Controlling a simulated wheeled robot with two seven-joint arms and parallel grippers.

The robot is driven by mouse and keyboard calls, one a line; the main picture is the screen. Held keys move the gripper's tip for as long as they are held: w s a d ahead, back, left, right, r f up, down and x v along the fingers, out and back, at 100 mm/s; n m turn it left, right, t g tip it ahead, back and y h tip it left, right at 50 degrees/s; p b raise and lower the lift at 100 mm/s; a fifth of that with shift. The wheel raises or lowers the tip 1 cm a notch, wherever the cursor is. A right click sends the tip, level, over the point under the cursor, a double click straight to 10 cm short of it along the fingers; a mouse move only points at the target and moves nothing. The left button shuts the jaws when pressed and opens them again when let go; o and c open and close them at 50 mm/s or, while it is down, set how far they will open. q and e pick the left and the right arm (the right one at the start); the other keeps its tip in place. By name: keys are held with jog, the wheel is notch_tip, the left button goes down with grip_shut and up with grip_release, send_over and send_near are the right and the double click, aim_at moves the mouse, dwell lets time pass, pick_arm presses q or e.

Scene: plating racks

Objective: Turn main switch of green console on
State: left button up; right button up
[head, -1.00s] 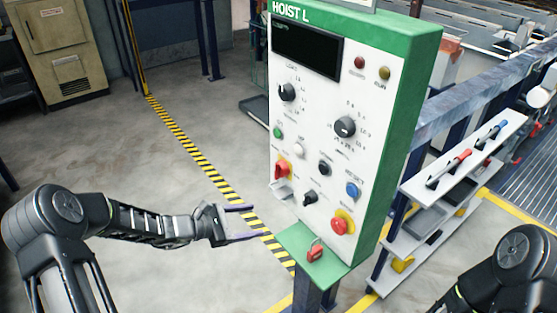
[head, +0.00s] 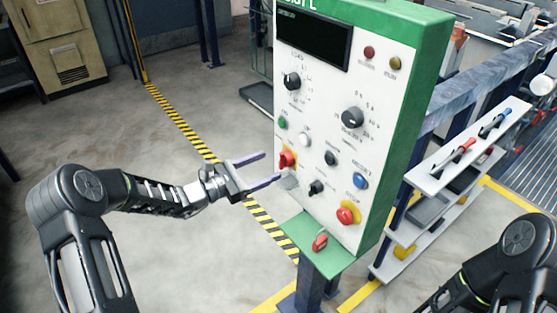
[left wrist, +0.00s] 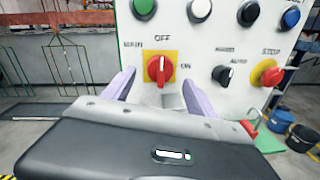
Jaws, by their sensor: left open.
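The green console (head: 402,130) has a white front panel with a dark display, knobs, buttons and a red stop button on yellow (head: 347,215). The main switch (head: 287,159) is a red rotary handle on a yellow plate at the panel's left edge. In the left wrist view the main switch (left wrist: 160,69) sits between MAIN, OFF and ON labels, its handle roughly upright. My left gripper (head: 265,170) is open and empty, its fingers pointing at the panel just left of the switch. In the wrist view its fingertips (left wrist: 160,82) lie either side of the switch, seemingly short of it.
A red padlock (head: 320,241) lies on the console's green ledge (head: 300,237). A small grey bracket (head: 289,180) juts out below the switch. Shelves with tools (head: 465,150) stand to the right.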

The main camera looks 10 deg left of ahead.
aim_at(284, 160)
pick_arm(q)
jog(key=p+x, duration=0.1)
jog(key=x, duration=0.4)
jog(key=c, duration=1.4)
